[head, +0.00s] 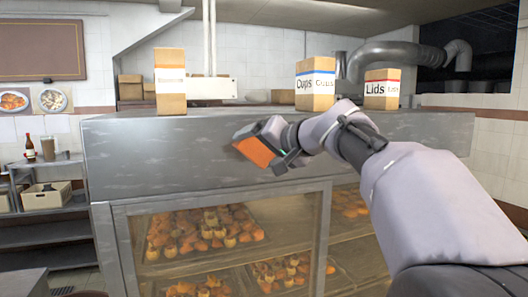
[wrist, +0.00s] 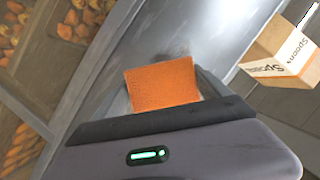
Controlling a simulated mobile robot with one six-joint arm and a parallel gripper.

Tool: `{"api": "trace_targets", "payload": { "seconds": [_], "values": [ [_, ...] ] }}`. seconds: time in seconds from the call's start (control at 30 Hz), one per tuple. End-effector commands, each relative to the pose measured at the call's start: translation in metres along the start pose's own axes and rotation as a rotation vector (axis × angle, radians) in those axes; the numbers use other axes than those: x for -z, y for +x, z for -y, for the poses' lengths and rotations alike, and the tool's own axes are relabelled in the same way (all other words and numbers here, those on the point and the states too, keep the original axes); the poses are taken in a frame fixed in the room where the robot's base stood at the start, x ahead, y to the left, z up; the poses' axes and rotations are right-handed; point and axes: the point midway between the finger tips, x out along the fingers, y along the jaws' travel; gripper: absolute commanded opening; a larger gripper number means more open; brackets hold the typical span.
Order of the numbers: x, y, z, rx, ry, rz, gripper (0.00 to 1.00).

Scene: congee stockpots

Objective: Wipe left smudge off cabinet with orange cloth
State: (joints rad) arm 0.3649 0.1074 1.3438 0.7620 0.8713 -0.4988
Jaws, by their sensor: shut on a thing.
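The orange cloth (head: 255,151) is held in my gripper (head: 277,147) at the upper front panel of the grey metal cabinet (head: 140,150). In the wrist view the cloth (wrist: 162,84) is a flat orange square beyond the dark jaw of my gripper (wrist: 165,118). A dark smudge (wrist: 172,53) shows on the grey panel just past the cloth's far edge. In the head view a dark patch (head: 243,131) shows at the upper left of the cloth. I cannot tell whether the cloth touches the panel. Part of the panel is hidden behind my gripper and arm.
On the cabinet top stand a tan box (head: 171,82), a Cups box (head: 315,86) and a Lids box (head: 382,89). A Spoons box (wrist: 282,52) shows in the wrist view. Below the panel, glass (head: 165,275) fronts trays of pastries. A side shelf (head: 45,200) stands at left.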

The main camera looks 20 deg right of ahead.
Motion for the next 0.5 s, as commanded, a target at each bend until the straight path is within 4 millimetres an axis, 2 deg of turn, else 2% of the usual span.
{"api": "trace_targets", "payload": {
  "seconds": [0.2, 0.5],
  "values": [
    [-0.017, 0.009, 0.020, 0.002, -0.002, 0.003, 0.54],
    [-0.030, 0.014, 0.036, 0.003, -0.002, 0.003, 0.54]
  ]
}}
